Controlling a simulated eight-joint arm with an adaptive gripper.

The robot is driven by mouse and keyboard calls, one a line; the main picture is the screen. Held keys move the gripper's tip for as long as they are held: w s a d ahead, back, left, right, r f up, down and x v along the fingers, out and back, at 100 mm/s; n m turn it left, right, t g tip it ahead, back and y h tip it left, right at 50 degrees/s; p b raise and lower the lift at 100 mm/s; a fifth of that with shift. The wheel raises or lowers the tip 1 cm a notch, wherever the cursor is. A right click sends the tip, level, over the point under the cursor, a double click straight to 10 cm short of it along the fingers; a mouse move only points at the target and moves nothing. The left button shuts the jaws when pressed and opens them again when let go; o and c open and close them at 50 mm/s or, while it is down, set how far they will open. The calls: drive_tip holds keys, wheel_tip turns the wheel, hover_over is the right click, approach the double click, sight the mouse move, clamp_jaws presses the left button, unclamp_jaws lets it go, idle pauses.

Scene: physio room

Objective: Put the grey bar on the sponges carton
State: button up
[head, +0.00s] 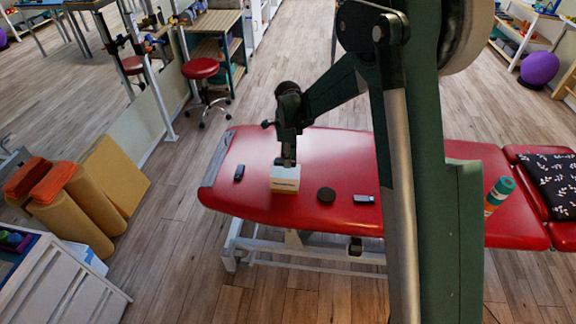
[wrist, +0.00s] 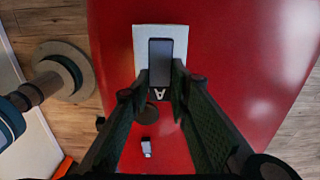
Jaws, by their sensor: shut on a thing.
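The sponges carton (head: 284,183) is a small white and tan box on the red treatment table. In the wrist view the carton's pale top (wrist: 143,37) lies behind the grey bar (wrist: 160,62). The bar is dark grey and flat, and sits between my fingertips. My gripper (head: 287,163) points down right above the carton and is shut on the bar; it also shows in the wrist view (wrist: 160,80). The bar is over the carton's top; I cannot tell whether it touches it. In the head view the fingers mostly hide the bar.
On the red table (head: 260,150) are a small dark block (head: 239,173) left of the carton, a black puck (head: 326,195) and a grey-white item (head: 364,199) to the right. A teal and orange bottle (head: 498,194) stands farther right. My arm hides part of the table.

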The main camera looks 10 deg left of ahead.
drive_tip(key=shift+f, duration=1.75)
drive_tip(key=shift+f+b, duration=0.2)
drive_tip(key=shift+b, duration=0.15)
drive_tip(key=o, duration=0.9)
drive_tip(key=shift+r, duration=0.2)
wheel_tip(320, 180, up, 12)
drive_tip(key=shift+r+p, duration=0.1)
drive_tip(key=shift+p, duration=0.65)
